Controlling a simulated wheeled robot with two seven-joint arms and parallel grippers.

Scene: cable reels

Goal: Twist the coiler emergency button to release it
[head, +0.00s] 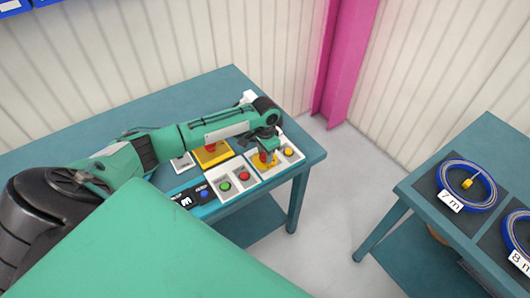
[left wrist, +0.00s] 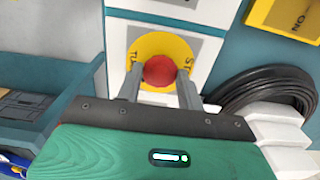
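The emergency button (left wrist: 160,71) is a red round knob on a yellow ring with dark lettering, set on a white panel; it sits centred in the left wrist view. In the head view its yellow ring (head: 264,160) shows partly under my left gripper (head: 268,149), at the right end of the table. The two grey fingers of my left gripper (left wrist: 160,77) stand on either side of the red knob, parted, with narrow gaps seeming to show beside it. Whether a finger touches the knob is hard to tell. My right gripper is not in view.
Next to it are a yellow button (head: 289,152), a panel with green and red buttons (head: 233,181), and a yellow box (head: 212,154) with a red button. A black cable coil (left wrist: 265,88) lies nearby. Another table (head: 420,206) with blue reels stands right, across open floor.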

